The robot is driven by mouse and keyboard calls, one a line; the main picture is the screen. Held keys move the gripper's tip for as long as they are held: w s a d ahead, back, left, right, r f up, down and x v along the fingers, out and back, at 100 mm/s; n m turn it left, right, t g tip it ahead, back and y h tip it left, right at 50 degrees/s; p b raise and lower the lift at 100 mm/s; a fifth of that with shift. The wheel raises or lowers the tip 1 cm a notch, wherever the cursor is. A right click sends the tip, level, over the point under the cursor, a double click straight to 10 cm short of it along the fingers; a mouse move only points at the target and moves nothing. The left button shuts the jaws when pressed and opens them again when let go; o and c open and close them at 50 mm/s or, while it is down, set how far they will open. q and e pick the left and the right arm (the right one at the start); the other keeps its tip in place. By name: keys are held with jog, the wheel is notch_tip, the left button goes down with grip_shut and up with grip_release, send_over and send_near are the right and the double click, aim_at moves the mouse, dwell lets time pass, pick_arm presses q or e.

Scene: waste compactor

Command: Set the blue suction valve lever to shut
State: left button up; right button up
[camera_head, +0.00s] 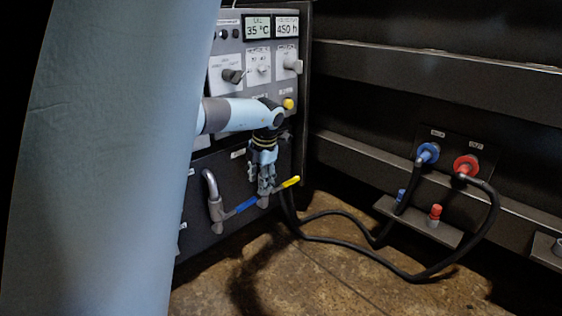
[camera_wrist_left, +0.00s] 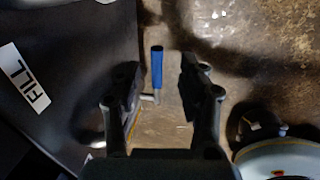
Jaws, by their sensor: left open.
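The blue suction valve lever (camera_head: 241,207) is low on the front of the dark cabinet, beside a grey bent pipe, and slopes up to the right. My left gripper (camera_head: 265,188) points down just above and right of the blue lever, close to a yellow lever. In the left wrist view the blue lever (camera_wrist_left: 157,67) shows between and beyond the open fingers of my left gripper (camera_wrist_left: 157,85). The gripper holds nothing; I cannot tell if it touches the lever. My right gripper is out of view.
The yellow lever (camera_head: 290,182) sits right of the blue one. The grey pipe (camera_head: 212,195) stands at its left. Black hoses (camera_head: 350,214) run across the floor to blue (camera_head: 428,153) and red (camera_head: 466,166) couplings. The brown floor (camera_head: 290,275) in front is mostly clear.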

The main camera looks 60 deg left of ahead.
pick_arm(q)
jog(key=shift+w+d+r, duration=0.1)
jog(key=shift+d+r, duration=0.05)
jog(key=shift+r, duration=0.55)
jog(key=shift+w+d+r, duration=0.1)
jog(key=shift+d+r, duration=0.05)
jog(key=shift+r, duration=0.5)
